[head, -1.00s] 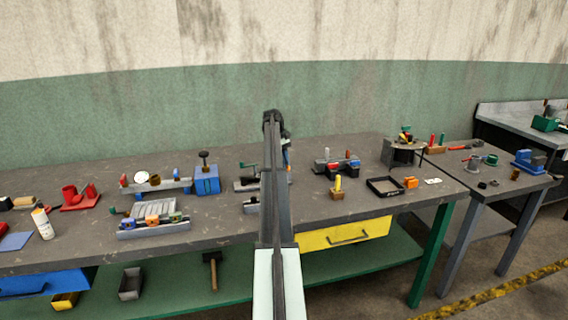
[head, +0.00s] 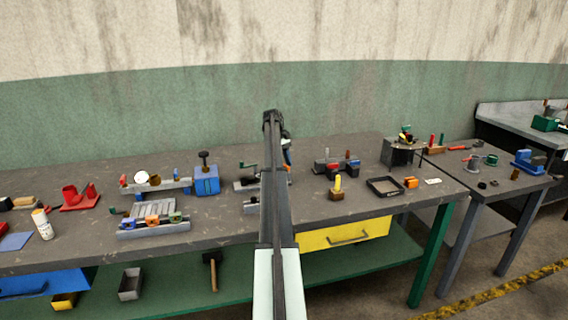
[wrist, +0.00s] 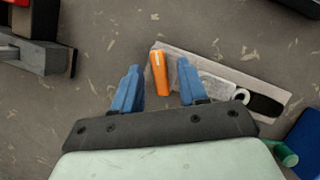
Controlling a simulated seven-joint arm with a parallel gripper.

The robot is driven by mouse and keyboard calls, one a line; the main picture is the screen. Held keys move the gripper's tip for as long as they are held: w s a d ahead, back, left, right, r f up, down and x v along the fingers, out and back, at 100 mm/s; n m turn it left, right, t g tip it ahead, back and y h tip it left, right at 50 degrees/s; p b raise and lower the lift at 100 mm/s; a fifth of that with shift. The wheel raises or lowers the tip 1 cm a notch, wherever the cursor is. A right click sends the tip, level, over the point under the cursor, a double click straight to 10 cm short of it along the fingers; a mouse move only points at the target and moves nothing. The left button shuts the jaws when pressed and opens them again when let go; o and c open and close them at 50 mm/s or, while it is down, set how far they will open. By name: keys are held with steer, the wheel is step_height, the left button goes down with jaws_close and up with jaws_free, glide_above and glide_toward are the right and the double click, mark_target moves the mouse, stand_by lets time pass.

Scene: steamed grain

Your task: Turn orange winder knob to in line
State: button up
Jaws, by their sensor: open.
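The orange winder knob (wrist: 160,72) is a long bar in the wrist view. It lies nearly upright in that picture, tilted slightly, at the left end of a pale flat plate (wrist: 200,62). The plate slants down to the right, so the knob runs across its length. My gripper (wrist: 158,67) is open, with one blue finger on each side of the knob. Gaps show between the knob and both fingers. In the head view my gripper (head: 287,153) is mostly behind my own arm, and the knob cannot be made out clearly there.
In the wrist view, a dark grey fixture (wrist: 40,57) stands at left, a blue block (wrist: 305,142) and a green cylinder (wrist: 285,153) at lower right. In the head view, a yellow-handled tool (head: 337,186) and black tray (head: 384,187) stand right of my arm.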

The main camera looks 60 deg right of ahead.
steer(key=shift+r, duration=0.1)
steer(key=shift+w+d+r, duration=0.1)
steer(key=shift+w+r, duration=0.2)
steer(key=shift+r, duration=0.25)
steer(key=w+d, duration=0.3)
steer(key=w, duration=0.8)
steer(key=shift+w+d, duration=0.15)
steer(key=shift+w, duration=0.05)
steer(key=shift+f, duration=0.1)
